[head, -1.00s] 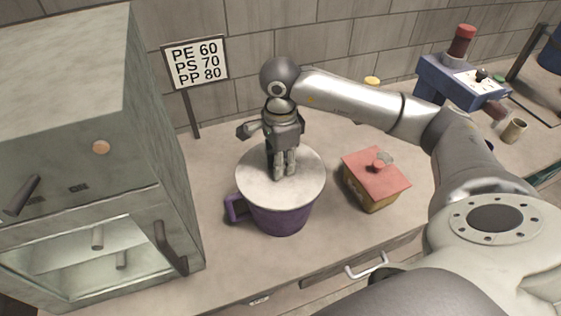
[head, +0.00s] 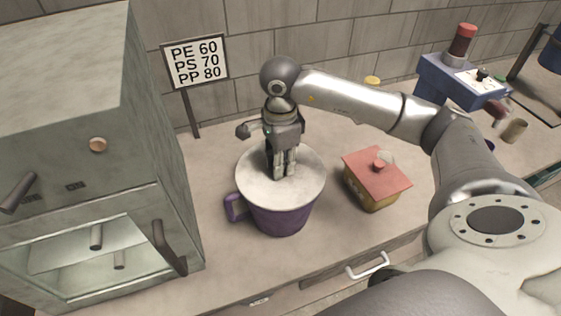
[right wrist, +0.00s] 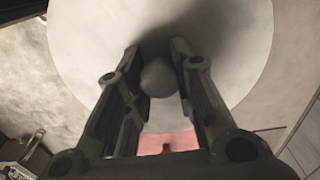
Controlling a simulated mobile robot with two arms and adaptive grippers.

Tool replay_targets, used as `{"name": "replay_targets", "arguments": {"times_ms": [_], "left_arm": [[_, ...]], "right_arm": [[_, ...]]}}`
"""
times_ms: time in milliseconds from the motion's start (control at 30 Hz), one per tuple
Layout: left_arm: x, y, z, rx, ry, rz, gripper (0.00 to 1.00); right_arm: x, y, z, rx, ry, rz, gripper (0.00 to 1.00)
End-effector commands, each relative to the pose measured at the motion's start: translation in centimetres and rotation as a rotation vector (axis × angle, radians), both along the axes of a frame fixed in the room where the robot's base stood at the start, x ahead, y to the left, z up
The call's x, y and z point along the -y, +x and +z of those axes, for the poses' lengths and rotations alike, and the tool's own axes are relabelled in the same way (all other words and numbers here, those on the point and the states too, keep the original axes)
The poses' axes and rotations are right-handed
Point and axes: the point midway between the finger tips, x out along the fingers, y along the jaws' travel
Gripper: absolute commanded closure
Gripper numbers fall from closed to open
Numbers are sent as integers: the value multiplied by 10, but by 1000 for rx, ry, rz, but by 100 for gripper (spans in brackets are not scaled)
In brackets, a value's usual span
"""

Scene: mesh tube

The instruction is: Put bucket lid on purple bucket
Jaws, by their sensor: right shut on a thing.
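The purple bucket (head: 280,218) stands on the counter with its handle to the left. The round pale bucket lid (head: 308,180) covers its top in the head view; whether it is fully seated on the rim I cannot tell. My right gripper (head: 284,174) points down over the lid's middle. In the right wrist view the lid (right wrist: 225,40) fills much of the picture, and its grey knob (right wrist: 158,77) is between the fingers of my right gripper (right wrist: 160,75), which is shut on it. My left gripper is not in view.
A grey oven-like cabinet (head: 70,100) stands left of the bucket. A box with a red lid (head: 376,172) stands close on the right. A sign (head: 196,62) is behind. A blue machine (head: 462,82) and a small cup (head: 514,131) are at the far right.

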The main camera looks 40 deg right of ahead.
Motion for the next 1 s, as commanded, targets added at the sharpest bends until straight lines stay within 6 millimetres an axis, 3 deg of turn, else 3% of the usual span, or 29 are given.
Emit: {"name": "replay_targets", "arguments": {"times_ms": [233, 267, 433, 667, 833, 1000], "left_arm": [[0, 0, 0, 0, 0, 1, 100], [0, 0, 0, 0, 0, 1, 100], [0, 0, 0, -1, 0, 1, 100], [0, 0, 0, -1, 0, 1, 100], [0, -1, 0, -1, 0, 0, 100], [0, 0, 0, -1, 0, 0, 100]], "right_arm": [[0, 0, 0, 0, 0, 0, 100], [0, 0, 0, 0, 0, 0, 74], [0, 0, 0, 0, 0, 0, 52], [0, 0, 0, 0, 0, 0, 51], [0, 0, 0, 0, 0, 0, 31], [0, 0, 0, 0, 0, 0, 30]]}}
